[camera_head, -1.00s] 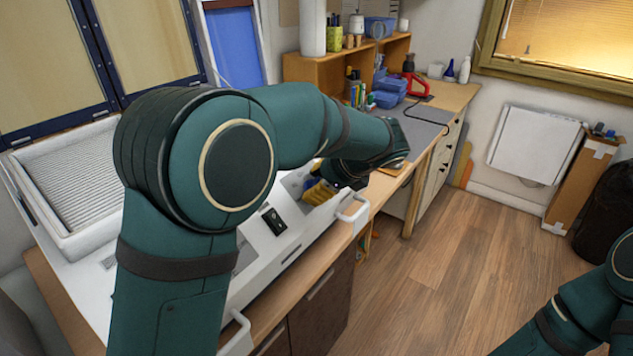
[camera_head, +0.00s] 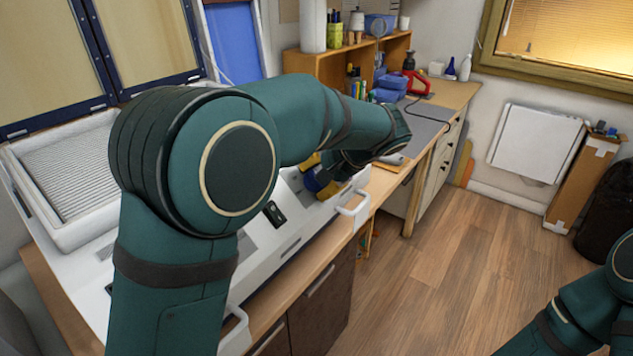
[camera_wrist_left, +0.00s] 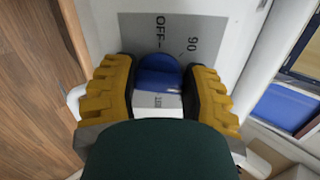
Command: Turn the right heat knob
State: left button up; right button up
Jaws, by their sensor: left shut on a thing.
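The blue heat knob (camera_wrist_left: 158,74) sits on a grey plate (camera_wrist_left: 205,28) marked "OFF" and "90" on the white machine (camera_head: 290,215). In the left wrist view the yellow fingers of my left gripper (camera_wrist_left: 157,80) are on both sides of the knob, shut on it. My right gripper is out of view; only part of my right arm shows at the lower right.
A white handle (camera_head: 354,206) sticks out just beside my left gripper. A black switch (camera_head: 274,215) is on the machine's front. A workbench (camera_head: 440,105) with shelves stands behind. The wooden floor (camera_head: 440,270) to the right is clear.

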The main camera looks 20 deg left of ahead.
pick_arm(q)
jog(key=n+b, duration=0.1)
jog(key=n, duration=0.2)
jog(key=shift+f+n, duration=0.15)
jog(key=shift+n, duration=0.25)
jog(key=n+b, duration=0.2)
jog(key=n, duration=0.2)
jog(key=shift+d+f+h+b, duration=0.1)
jog(key=shift+d+h+b, duration=0.05)
jog(key=shift+h+b, duration=0.2)
jog(key=n+b, duration=0.2)
jog(key=n, duration=0.2)
jog(key=shift+n, duration=0.4)
jog(key=n+b, duration=0.1)
jog(key=n, duration=0.1)
jog(key=shift+w+d+n, duration=0.1)
jog(key=shift+n, duration=0.2)
jog(key=shift+w+n+b, duration=0.1)
jog(key=shift+n+b, duration=0.35)
jog(key=shift+n, duration=1.45)
jog(key=o, duration=1.2)
